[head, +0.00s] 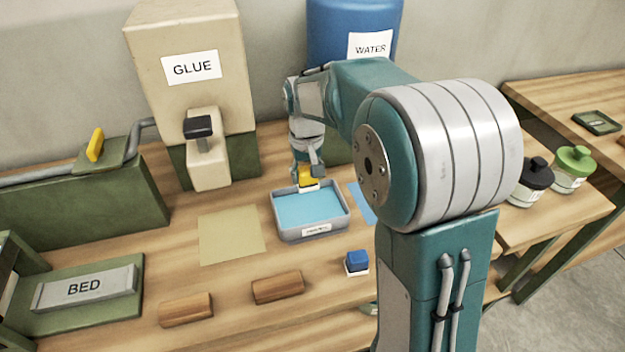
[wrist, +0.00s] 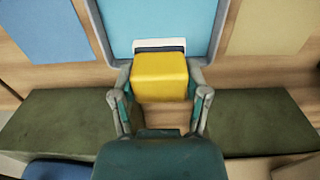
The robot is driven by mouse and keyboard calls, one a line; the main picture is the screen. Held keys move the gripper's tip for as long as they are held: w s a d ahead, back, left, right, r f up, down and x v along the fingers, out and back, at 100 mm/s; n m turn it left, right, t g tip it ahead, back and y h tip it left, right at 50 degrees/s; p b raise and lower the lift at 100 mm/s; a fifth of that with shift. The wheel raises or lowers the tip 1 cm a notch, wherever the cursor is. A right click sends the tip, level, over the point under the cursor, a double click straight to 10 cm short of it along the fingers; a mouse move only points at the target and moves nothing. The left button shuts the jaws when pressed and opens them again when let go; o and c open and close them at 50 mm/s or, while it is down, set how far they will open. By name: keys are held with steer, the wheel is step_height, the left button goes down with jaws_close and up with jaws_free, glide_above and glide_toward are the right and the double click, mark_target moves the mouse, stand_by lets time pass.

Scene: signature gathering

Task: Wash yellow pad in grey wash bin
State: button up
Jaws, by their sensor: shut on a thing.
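The yellow pad (head: 307,176) is a small yellow block with a white base. It also shows in the wrist view (wrist: 160,77), between the two fingers. My gripper (head: 307,172) is shut on the pad and holds it at the back edge of the grey wash bin (head: 311,232). The bin holds flat blue water and has a small label on its front wall. In the wrist view the bin's rim (wrist: 219,30) lies just past the pad. I cannot tell whether the pad touches the rim or the water.
A tan sheet (head: 231,235) lies left of the bin and a blue sheet (head: 362,201) lies right. A blue block (head: 356,262) and two wooden blocks (head: 278,287) sit in front. The glue dispenser (head: 190,75) and blue water tank (head: 335,30) stand behind.

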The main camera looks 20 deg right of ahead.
mark_target(309, 212)
steer(key=shift+a+f, duration=0.15)
steer(key=shift+d+f, duration=0.25)
steer(key=shift+f, duration=0.4)
steer(key=shift+d+f, duration=0.25)
steer(key=shift+f, duration=0.4)
steer(key=shift+a+f, duration=0.2)
steer(key=shift+f, duration=0.7)
steer(key=shift+a+f, duration=0.2)
steer(key=shift+f, duration=0.7)
steer(key=shift+d+f, duration=0.15)
steer(key=shift+f, duration=0.55)
steer(key=shift+d+f, duration=0.1)
steer(key=shift+f, duration=0.6)
steer(key=shift+a, duration=0.3)
steer(key=shift+a, duration=0.4)
steer(key=shift+d, duration=0.1)
steer(key=shift+d, duration=0.55)
